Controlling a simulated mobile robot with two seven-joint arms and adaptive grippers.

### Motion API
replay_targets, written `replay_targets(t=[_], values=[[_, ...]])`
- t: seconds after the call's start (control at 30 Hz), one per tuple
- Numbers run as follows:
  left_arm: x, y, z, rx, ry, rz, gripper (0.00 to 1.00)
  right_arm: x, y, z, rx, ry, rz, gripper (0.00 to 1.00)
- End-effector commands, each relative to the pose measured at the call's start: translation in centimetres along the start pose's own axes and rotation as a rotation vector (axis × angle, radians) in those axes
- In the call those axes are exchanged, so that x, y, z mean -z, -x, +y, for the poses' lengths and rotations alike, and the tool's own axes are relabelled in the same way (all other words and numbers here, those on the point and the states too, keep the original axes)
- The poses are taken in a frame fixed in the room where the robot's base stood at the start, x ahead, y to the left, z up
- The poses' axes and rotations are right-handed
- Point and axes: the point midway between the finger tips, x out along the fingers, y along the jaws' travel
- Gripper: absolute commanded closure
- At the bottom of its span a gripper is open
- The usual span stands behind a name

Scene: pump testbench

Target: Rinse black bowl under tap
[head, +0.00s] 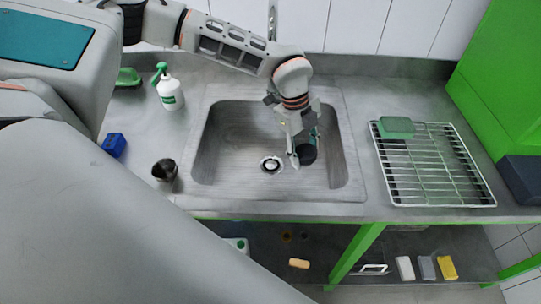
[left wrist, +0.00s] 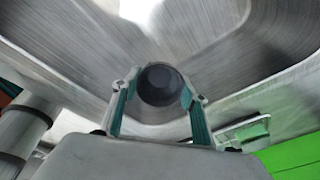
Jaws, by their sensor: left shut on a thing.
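The black bowl (head: 308,155) is small and dark and is held inside the sink (head: 225,150), on its right side, right of the drain (head: 271,165). My left gripper (head: 301,146) reaches down into the sink and is shut on the bowl. In the left wrist view the bowl (left wrist: 160,86) sits between the two teal-padded fingers (left wrist: 158,98), showing a round dark opening. The tap (head: 272,18) stands behind the sink, mostly hidden by my left arm. I cannot tell whether water runs. My right gripper is not in view.
A wire rack (head: 440,172) with a green sponge (head: 396,127) stands right of the sink. Left of it are a spray bottle (head: 170,94), a blue block (head: 114,145) and a dark cup (head: 165,172). A shelf (head: 325,262) below holds several small items.

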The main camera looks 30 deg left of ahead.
Motion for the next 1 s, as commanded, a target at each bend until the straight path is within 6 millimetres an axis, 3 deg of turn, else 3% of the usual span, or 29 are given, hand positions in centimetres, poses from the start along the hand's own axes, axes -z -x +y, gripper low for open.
replay_targets(t=[0.13, 0.53, 1.0], values=[[0.3, -2.3, -0.1, -0.030, -0.004, -0.052, 0.80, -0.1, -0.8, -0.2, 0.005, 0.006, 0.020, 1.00], [1.6, -2.6, -0.9, -0.104, -0.004, -0.184, 0.80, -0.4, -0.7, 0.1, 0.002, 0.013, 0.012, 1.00], [1.7, -2.7, -1.0, -0.115, -0.003, -0.203, 0.80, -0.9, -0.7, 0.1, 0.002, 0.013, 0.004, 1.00]])
